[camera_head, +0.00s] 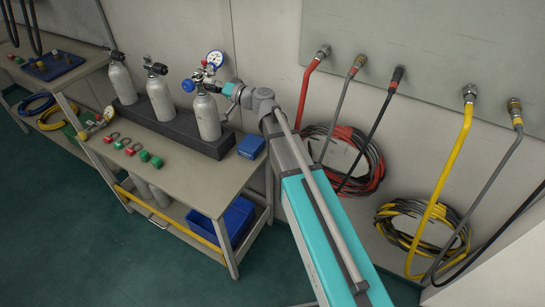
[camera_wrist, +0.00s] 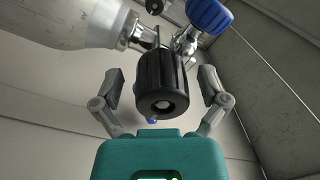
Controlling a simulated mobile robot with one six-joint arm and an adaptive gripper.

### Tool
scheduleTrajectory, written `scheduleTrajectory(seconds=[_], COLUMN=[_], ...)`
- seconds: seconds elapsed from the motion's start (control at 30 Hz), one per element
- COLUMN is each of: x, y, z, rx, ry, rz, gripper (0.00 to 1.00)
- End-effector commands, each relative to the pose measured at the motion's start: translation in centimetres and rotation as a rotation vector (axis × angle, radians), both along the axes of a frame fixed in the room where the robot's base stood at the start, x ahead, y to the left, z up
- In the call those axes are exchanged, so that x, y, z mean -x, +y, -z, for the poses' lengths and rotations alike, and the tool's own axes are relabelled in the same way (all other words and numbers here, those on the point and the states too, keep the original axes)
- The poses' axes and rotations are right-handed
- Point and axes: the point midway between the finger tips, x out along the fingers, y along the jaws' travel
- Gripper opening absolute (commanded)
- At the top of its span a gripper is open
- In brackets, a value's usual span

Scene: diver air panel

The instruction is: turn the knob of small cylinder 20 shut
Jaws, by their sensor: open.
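Three grey small cylinders stand on the bench, the left one (camera_head: 121,84), the middle one (camera_head: 160,98) and the right one (camera_head: 207,117). I cannot read a number on any. The right one carries a gauge (camera_head: 215,59) and a blue knob (camera_head: 188,86). My gripper (camera_head: 226,90) is at its valve, on the right side. In the wrist view a ribbed black knob (camera_wrist: 162,86) lies between the two open fingers, with a gap on each side. The cylinder body (camera_wrist: 75,22) is at upper left and a blue knob (camera_wrist: 209,14) above. In the head view my gripper hides the black knob.
The cylinders stand in a dark rack (camera_head: 178,132) on the bench (camera_head: 125,160). A blue box (camera_head: 251,146) is at the bench's right end. Red and green shackles lie in front. Hoses, including a yellow hose (camera_head: 452,160), hang from the wall panel at right.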

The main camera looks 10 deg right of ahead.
Motion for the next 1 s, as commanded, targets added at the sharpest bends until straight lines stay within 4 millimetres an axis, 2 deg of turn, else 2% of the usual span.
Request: scheduleTrajectory(seconds=[1.0], x=[0.02], y=[0.02], z=[-0.1], rx=[0.424], ry=[-0.563], rz=[0.0], gripper=[0.93])
